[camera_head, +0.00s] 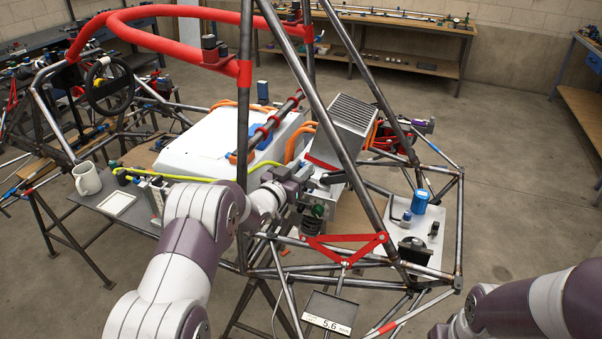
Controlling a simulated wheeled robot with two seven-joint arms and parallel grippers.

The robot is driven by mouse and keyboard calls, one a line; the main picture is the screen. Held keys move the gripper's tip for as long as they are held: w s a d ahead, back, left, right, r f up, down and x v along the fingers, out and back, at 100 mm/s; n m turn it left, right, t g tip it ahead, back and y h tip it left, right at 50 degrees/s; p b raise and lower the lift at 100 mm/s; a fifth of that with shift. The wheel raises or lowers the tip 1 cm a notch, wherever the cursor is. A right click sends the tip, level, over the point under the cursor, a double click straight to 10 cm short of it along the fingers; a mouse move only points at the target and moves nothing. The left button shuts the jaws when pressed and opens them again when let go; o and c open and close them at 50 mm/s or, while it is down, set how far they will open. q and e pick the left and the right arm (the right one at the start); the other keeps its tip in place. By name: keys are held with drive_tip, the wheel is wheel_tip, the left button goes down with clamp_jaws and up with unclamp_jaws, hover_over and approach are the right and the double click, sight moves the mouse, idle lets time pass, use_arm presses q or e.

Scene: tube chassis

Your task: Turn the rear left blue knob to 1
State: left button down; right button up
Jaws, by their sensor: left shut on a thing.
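My left arm comes in from the lower left, and its grey gripper (303,190) is over the near rear part of the tube chassis. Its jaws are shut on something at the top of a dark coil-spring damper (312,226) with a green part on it. The gripper covers what it holds, so I cannot see a blue knob between the fingers or read its setting. A small display (330,312) below the damper reads 5.6. My right arm shows at the lower right, but its gripper fingers are not in view.
Dark frame tubes (340,120) rise close around the left gripper. A red bracket (345,241) lies just below it. A white box (205,145) and a finned grey box (345,122) sit behind. A plate (437,222) at right carries a blue canister (419,201).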

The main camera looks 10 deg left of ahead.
use_arm(q)
drive_tip(key=m+g+h, duration=0.1)
drive_tip(key=h, duration=0.1)
drive_tip(key=m+g+h, duration=0.2)
drive_tip(key=a+m+g+h, duration=0.1)
drive_tip(key=m+h, duration=0.1)
drive_tip(key=h, duration=0.1)
drive_tip(key=shift+w+g, duration=0.35)
drive_tip(key=shift+g, duration=0.05)
drive_tip(key=shift+m, duration=0.4)
drive_tip(key=c, duration=0.9)
unclamp_jaws()
drive_tip(key=b+v, duration=0.3)
drive_tip(key=v, duration=0.9)
drive_tip(key=shift+s+a, duration=0.1)
drive_tip(key=shift+a, duration=0.3)
